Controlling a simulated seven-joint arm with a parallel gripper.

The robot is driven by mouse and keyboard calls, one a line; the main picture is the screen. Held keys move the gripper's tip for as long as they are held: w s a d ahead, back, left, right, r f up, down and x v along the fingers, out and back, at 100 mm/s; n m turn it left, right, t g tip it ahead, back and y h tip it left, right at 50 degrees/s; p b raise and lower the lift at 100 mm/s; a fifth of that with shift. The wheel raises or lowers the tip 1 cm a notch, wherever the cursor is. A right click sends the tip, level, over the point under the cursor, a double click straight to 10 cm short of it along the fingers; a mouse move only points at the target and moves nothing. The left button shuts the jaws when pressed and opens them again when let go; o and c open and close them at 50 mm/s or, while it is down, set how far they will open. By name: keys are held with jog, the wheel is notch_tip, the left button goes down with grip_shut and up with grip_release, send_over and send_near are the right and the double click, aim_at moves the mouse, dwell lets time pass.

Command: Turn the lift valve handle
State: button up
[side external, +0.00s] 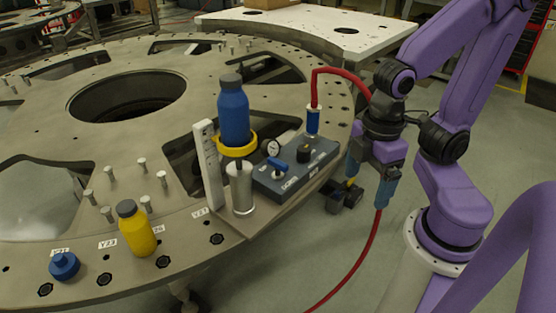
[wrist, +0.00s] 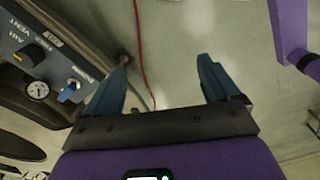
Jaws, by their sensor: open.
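The blue valve handle (side external: 279,164) sits on the front of a dark grey control box (side external: 295,177) at the turret plate's right edge. It also shows at the left of the wrist view (wrist: 69,91), beside lettering too small to read surely. My gripper (side external: 369,187) hangs to the right of the box, clear of the handle. Nothing hides the handle in either view.
The box also bears a gauge (side external: 273,147) and a black knob (side external: 304,153). A red hose (side external: 340,72) runs from its blue fitting (side external: 313,121) to behind my arm. A blue bottle (side external: 233,112) stands in a yellow ring (side external: 237,148) left of the box.

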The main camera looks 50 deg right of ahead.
jog(key=w+a+r+n, duration=0.2)
jog(key=w+r, duration=0.2)
jog(key=w, duration=0.8)
notch_tip(320, 180, up, 4)
jog(key=n, duration=0.3)
send_over(278, 161)
notch_tip(278, 161, down, 17)
jog(key=shift+f, duration=0.2)
jog(key=c, duration=1.1)
